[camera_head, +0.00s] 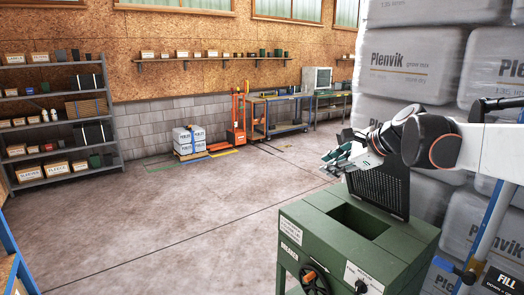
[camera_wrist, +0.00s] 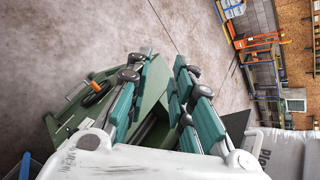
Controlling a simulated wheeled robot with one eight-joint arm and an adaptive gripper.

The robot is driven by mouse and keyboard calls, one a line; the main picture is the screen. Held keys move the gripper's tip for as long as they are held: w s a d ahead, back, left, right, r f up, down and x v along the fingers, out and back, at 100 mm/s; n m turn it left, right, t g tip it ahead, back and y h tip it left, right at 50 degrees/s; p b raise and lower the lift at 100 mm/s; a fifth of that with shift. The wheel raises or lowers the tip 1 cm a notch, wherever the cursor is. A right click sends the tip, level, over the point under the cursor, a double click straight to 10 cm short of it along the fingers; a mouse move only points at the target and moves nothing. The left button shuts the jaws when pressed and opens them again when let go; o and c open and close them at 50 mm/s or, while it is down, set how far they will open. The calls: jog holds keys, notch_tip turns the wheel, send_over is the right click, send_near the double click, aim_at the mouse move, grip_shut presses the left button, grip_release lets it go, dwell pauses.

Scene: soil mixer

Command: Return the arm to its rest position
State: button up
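My gripper (camera_head: 335,157) is above and behind the green soil mixer (camera_head: 318,230), near its raised dark grille lid (camera_head: 378,192). My arm reaches in from the right side of the head view. In the wrist view my gripper (camera_wrist: 165,58) shows two teal-padded fingers set apart with nothing held between them. The green mixer (camera_wrist: 62,122) lies below and beyond the fingers there. Its top opening (camera_head: 360,222) is uncovered in the head view.
Wrapped stacked sacks (camera_head: 412,62) stand close on the right, by my arm. A shelf (camera_head: 55,120), an orange pallet jack (camera_head: 238,118) and a pallet of white blocks (camera_head: 189,140) stand at the back. The concrete floor (camera_head: 150,225) at left is clear.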

jog(key=s+a+f+n+b, duration=0.35)
jog(key=s+a+f, duration=0.25)
jog(key=s, duration=0.4)
jog(key=s+d+f+n+h+b, duration=0.2)
jog(key=s+f+n, duration=0.6)
jog(key=s, duration=0.4)
jog(key=s+d+f+n+g+h+b, duration=0.1)
jog(key=s+d+f+n+h, duration=0.3)
jog(key=s+f+n, duration=0.4)
jog(key=s+d+f+b, duration=0.1)
jog(key=s+f, duration=0.1)
jog(key=s, duration=0.2)
jog(key=shift+s+f, duration=0.25)
jog(key=shift+d, duration=0.15)
